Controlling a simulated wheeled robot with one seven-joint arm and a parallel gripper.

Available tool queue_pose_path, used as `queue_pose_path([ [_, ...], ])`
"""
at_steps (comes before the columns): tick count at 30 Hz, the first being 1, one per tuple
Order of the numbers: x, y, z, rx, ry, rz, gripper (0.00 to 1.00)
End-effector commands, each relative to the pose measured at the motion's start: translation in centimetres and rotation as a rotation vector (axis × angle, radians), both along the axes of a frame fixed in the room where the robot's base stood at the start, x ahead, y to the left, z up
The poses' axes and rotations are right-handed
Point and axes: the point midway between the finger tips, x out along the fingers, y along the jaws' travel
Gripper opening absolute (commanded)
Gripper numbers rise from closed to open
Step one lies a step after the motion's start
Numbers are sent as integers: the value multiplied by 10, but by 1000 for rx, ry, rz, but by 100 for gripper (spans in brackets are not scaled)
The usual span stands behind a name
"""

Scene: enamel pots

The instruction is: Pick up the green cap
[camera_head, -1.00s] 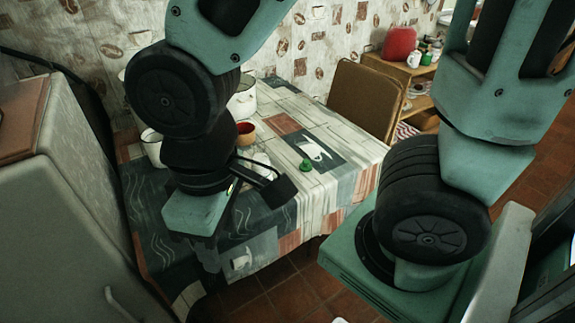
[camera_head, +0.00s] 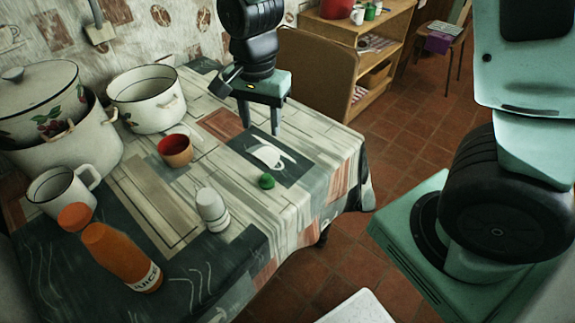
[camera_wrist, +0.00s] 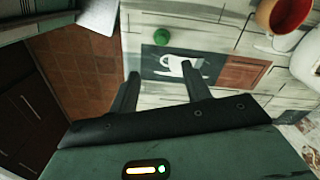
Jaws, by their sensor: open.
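The small green cap (camera_head: 267,181) lies on the patterned tablecloth near the table's front right edge, just below the printed cup picture. It also shows in the wrist view (camera_wrist: 161,37), beyond my fingertips and a little left of the line between them. My gripper (camera_head: 261,131) points down above the dark printed panel, behind and slightly left of the cap in the head view. Its two fingers are apart with nothing between them, and they also show in the wrist view (camera_wrist: 163,78). The cap is fully visible and apart from the fingers.
A chair (camera_head: 318,75) is behind the table. The cloth around the cap is clear.

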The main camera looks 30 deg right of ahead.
Motion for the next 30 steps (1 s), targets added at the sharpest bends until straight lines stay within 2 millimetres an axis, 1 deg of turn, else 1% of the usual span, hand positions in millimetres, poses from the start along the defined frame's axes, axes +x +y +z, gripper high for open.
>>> queue_pose_path([
  [2,2,-2,-5,-3,1,-20,48],
  [5,2,-2,-19,-5,4,-24,48],
  [15,1,-2,-89,-5,5,-21,48],
  [18,1,-2,-106,-4,4,-21,48],
  [21,2,-2,-117,-4,2,-21,48],
  [26,2,-2,-125,-3,1,-21,48],
  [29,3,-1,-135,-3,3,-20,48],
  [30,3,-1,-141,-4,5,-20,48],
])
